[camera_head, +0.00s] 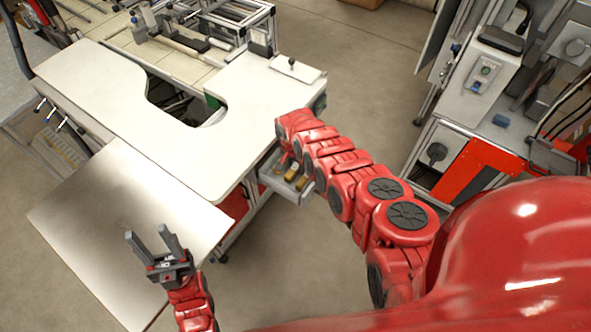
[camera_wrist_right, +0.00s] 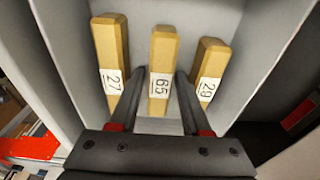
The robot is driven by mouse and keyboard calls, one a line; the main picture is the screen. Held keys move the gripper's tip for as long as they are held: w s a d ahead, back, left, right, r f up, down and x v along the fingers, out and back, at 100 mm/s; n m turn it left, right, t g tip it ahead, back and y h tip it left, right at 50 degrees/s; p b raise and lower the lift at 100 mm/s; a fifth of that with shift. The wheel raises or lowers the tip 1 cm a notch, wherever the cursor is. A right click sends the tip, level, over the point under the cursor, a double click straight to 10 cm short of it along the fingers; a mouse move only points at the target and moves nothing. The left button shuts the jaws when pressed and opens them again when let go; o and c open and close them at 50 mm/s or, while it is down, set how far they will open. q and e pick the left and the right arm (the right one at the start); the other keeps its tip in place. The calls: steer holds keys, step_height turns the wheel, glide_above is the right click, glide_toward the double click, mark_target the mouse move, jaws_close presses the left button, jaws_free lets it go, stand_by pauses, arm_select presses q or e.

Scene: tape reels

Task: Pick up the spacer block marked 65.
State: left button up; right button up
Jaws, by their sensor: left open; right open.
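My right gripper (camera_wrist_right: 160,74) is open, with one finger on each side of this block. I cannot tell whether the fingers touch it. In the head view the right arm reaches to the drawer (camera_head: 279,187), and its gripper is hidden there. My left gripper (camera_head: 155,243) is open and empty above the bare metal sheet at lower left.
Block 27 (camera_wrist_right: 110,50) stands left of block 65 and block 29 (camera_wrist_right: 211,60) stands right, with narrow gaps. The drawer walls (camera_wrist_right: 268,60) rise around them. The white worktop (camera_head: 110,95) above the drawer is mostly clear.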

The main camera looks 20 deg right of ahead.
steer(key=shift+r, duration=0.1)
jaws_close()
